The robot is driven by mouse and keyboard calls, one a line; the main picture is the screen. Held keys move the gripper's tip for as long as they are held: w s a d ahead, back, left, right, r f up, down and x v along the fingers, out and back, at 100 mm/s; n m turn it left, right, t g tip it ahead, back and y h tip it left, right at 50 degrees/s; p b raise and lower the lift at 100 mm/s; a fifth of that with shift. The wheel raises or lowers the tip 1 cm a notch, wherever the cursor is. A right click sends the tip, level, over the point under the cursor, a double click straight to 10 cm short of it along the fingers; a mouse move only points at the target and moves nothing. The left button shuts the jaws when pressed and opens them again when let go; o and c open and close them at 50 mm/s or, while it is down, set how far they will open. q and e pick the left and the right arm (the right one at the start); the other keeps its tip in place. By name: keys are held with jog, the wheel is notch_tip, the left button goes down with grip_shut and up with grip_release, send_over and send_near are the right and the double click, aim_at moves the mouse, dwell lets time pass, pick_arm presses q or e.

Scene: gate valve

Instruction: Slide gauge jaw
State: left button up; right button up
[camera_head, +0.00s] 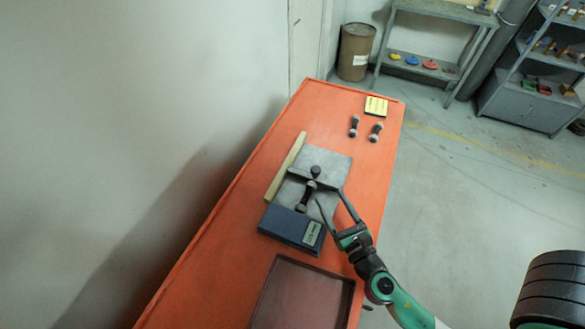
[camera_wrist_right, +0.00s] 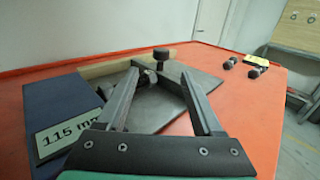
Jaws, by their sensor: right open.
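The gauge has a grey plate (camera_head: 329,160) with a dark jaw bar (camera_head: 296,172) across it and a black knob (camera_head: 316,171) on the bar. A blue block (camera_head: 284,224) with a display stands at the plate's near edge; the display (camera_wrist_right: 75,130) reads 115 mm in the wrist view. A dark dumbbell-shaped part (camera_head: 306,196) lies between bar and block. My right gripper (camera_head: 329,195) is open over the plate's right side. In the wrist view its fingers point towards the knob (camera_wrist_right: 161,53); contact with the bar cannot be told. My left gripper is not in view.
The orange table (camera_head: 225,245) also holds a pale strip (camera_head: 286,166) beside the plate, two dumbbell-shaped parts (camera_head: 354,126) and a yellow block (camera_head: 376,106) at the far end, and a dark brown tray (camera_head: 300,300) near me. A wall runs along the left.

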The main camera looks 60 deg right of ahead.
aim_at(318, 174)
jog(key=shift+d, duration=0.15)
jog(key=p+x, duration=0.1)
jog(key=x, duration=1)
jog(key=shift+w+d+p, duration=0.1)
jog(key=shift+p, duration=0.3)
grip_shut()
dwell(0.7)
